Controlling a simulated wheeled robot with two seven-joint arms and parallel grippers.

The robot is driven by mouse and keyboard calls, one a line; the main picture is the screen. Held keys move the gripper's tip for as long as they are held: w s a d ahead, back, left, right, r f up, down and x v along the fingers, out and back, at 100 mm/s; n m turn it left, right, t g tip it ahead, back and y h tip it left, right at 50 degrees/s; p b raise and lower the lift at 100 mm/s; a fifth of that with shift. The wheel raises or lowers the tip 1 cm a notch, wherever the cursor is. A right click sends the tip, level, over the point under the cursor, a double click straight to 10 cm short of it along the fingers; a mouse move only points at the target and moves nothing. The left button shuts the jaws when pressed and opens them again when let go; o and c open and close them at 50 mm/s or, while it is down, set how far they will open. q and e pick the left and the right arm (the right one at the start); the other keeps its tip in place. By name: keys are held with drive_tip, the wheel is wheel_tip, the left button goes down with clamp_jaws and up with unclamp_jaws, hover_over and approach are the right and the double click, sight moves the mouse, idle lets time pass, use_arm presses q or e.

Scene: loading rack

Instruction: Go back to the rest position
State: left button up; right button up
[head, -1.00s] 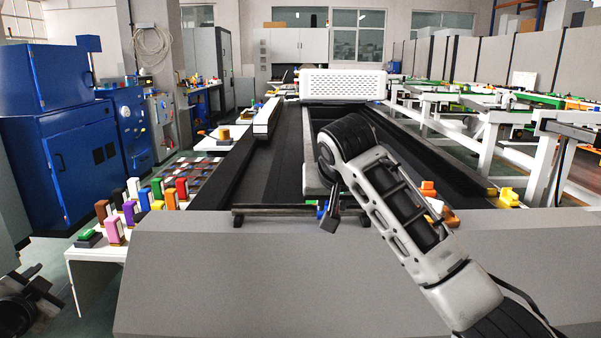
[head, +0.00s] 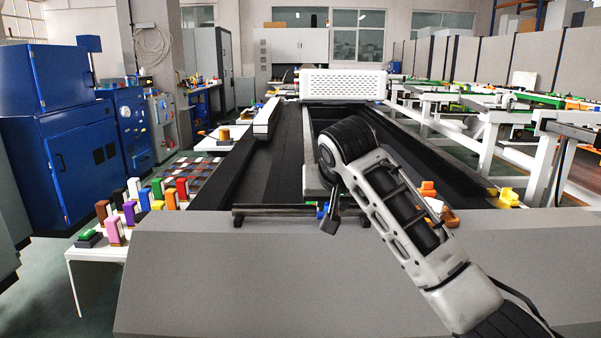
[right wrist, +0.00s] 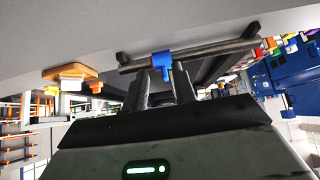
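My right arm reaches in from the lower right of the head view. Its gripper (head: 329,220) hangs at the far edge of the grey panel, close to a metal bar (head: 272,208). In the right wrist view the two fingers of my right gripper (right wrist: 160,80) stand apart with a gap between them. I see nothing held, and cannot tell whether the fingers touch the blue piece. My left gripper is out of view.
A wide grey panel (head: 240,265) lies in front. A white table (head: 95,255) with several coloured blocks stands at left, near a blue cabinet (head: 75,150). Orange pieces (head: 429,190) sit behind my right arm. White frames (head: 490,145) stand at right.

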drive_tip(key=s+f, duration=0.1)
drive_tip(key=f, duration=0.4)
drive_tip(key=s+f+y, duration=0.1)
drive_tip(key=f, duration=0.4)
drive_tip(key=s+f+n+y, duration=0.1)
drive_tip(key=f, duration=0.4)
drive_tip(key=shift+s+a+f, duration=0.2)
drive_tip(key=shift+s+f, duration=0.1)
drive_tip(key=shift+f, duration=0.05)
drive_tip(key=s+d+f+y, duration=0.1)
drive_tip(key=s+d+f, duration=0.1)
drive_tip(key=s+f, duration=0.75)
drive_tip(key=s+d+f+t, duration=0.1)
drive_tip(key=s+d+f, duration=0.2)
drive_tip(key=s, duration=0.7)
drive_tip(key=s+d+f+n+t, duration=0.1)
drive_tip(key=s+d+f, duration=0.2)
drive_tip(key=s, duration=0.6)
wheel_tip(320, 180, down, 2)
drive_tip(key=shift+s+d+f+n, duration=0.2)
drive_tip(key=shift+s+d+n, duration=0.1)
drive_tip(key=shift+s+d, duration=0.1)
